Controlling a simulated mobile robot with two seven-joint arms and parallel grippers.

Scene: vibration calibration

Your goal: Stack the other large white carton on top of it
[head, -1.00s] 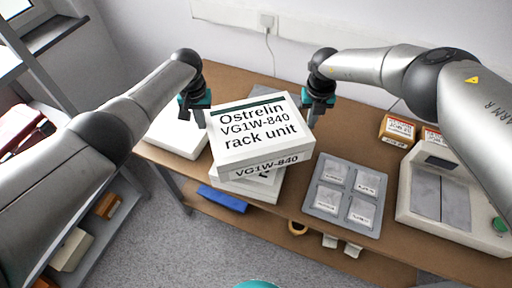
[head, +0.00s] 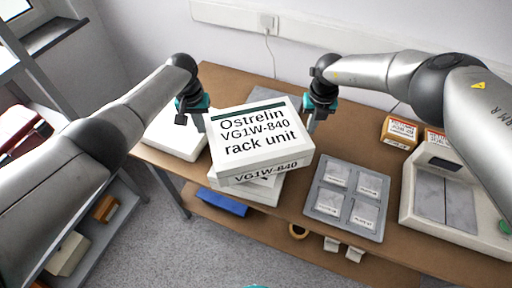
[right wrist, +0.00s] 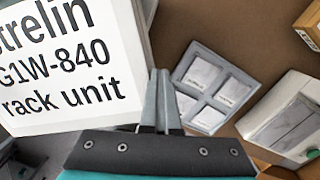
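A large white carton (head: 262,134) labelled "Ostrelin VG1W-840 rack unit" is over another white carton (head: 262,192), turned a little against it. The upper one hides most of the lower, and I cannot tell whether they touch. My left gripper (head: 201,122) is at the upper carton's left side; its finger opening is unclear. My right gripper (head: 311,122) is at its right side. In the right wrist view its fingers (right wrist: 162,100) are together beside the upper carton (right wrist: 65,65), outside it, with no carton between them.
A flat white box (head: 176,138) lies on the brown table (head: 360,120) at the left. A grey tray with several packets (head: 347,198), small labelled boxes (head: 399,131) and a white device (head: 440,195) are to the right. A blue item (head: 222,203) lies on the lower shelf.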

